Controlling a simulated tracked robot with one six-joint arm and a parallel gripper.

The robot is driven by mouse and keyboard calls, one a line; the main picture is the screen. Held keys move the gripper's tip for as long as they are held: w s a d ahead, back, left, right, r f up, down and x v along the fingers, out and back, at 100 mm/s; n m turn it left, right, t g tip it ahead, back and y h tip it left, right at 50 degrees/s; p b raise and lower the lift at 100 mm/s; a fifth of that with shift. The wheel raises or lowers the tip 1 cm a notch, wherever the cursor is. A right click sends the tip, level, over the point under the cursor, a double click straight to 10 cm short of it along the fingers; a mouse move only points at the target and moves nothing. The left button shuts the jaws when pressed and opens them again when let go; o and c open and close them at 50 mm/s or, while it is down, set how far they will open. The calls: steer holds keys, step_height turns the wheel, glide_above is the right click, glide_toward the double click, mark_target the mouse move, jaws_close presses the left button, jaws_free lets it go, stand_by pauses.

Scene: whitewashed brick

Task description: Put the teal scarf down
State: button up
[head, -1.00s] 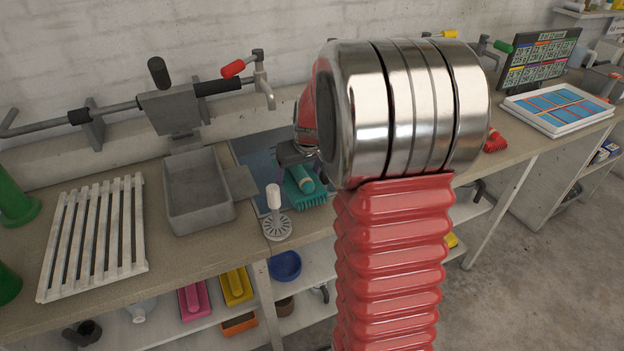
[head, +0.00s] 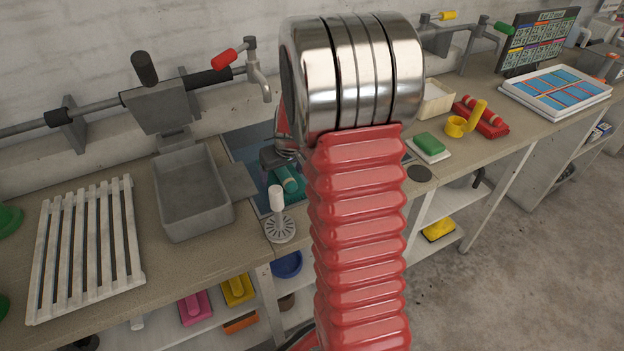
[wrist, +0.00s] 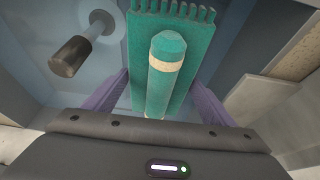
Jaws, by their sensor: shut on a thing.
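The teal scarf (wrist: 168,80) is folded flat, with a fringe at one end and a rolled part with cream bands on top. In the wrist view it lies between the two purple fingers of my gripper (wrist: 158,100), which is shut on it. In the head view the scarf (head: 287,180) shows in small part beside my red arm, over the blue sink basin (head: 250,150). My gripper (head: 278,160) is there too, its fingertips hidden. I cannot tell whether the scarf touches the basin floor.
A white drain brush (head: 279,220) stands at the basin's front edge. A grey tray (head: 190,195) and a white slatted rack (head: 85,245) are to the left. A tap (head: 258,75) overhangs from behind.

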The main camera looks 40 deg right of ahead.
mark_target(289, 179)
steer(key=shift+d+f, duration=0.1)
steer(key=shift+f, duration=3)
steer(key=shift+f, duration=1.9)
steer(key=o, duration=1.3)
steer(key=shift+s+f, duration=0.1)
steer(key=shift+v, duration=6.1)
